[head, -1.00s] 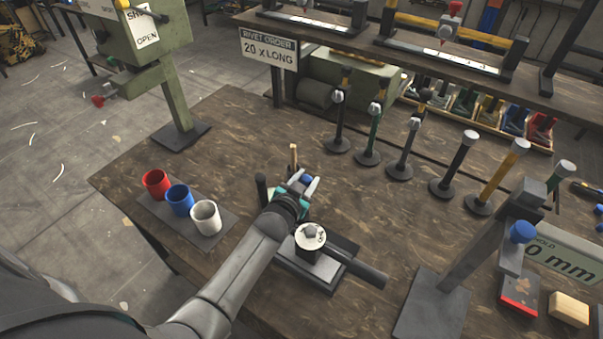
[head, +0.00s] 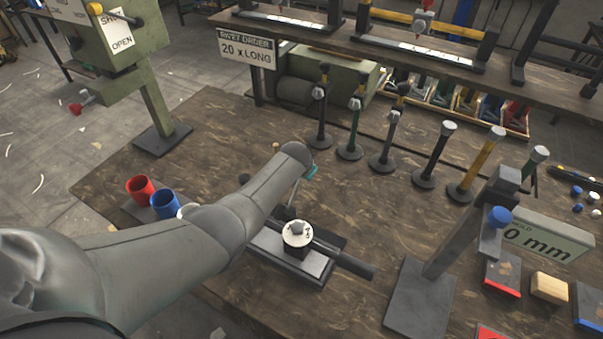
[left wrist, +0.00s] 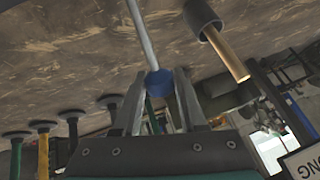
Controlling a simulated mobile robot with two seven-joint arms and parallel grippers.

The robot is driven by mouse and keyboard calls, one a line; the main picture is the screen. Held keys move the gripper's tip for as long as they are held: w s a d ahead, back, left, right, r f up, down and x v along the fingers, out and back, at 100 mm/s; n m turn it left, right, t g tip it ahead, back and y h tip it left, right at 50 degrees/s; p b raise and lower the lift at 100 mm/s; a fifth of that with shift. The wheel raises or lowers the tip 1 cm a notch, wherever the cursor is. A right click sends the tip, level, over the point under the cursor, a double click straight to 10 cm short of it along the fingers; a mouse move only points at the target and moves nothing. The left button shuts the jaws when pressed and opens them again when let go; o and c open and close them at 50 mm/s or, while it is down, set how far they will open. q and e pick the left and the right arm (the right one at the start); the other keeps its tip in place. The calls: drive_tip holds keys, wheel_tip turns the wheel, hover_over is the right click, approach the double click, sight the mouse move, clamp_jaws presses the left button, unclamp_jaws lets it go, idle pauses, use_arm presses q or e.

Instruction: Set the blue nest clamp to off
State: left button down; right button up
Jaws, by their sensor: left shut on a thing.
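The blue knob (left wrist: 159,84) of the nest clamp sits on a thin pale rod (left wrist: 142,35) in the left wrist view. My left gripper (left wrist: 164,78) is shut on this knob, one finger on each side. In the head view my own arm hides the knob and the fingers; only a bit of teal on the gripper shows. The thin rod also shows there (head: 294,191), standing up beside the dark nest fixture (head: 290,262). A round white-topped piece (head: 297,234) sits on that fixture. My right gripper is in neither view.
Red (head: 140,190) and blue (head: 164,204) cups stand left of my arm, with a white cup partly hidden behind it. Several upright tools stand behind, including a green one (head: 356,125). A grey post stand (head: 420,300) is at right. Bare tabletop lies between the fixture and the tools.

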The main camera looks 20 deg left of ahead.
use_arm(q)
drive_tip(key=shift+w+f, duration=0.15)
drive_tip(key=shift+f, duration=0.2)
drive_tip(key=shift+d, duration=0.1)
drive_tip(key=shift+c, duration=2.4)
unclamp_jaws()
drive_tip(key=shift+w, duration=0.1)
drive_tip(key=shift+s+r, duration=0.25)
drive_tip(key=shift+r, duration=0.2)
drive_tip(key=p+v, duration=0.6)
drive_tip(key=v, duration=0.8)
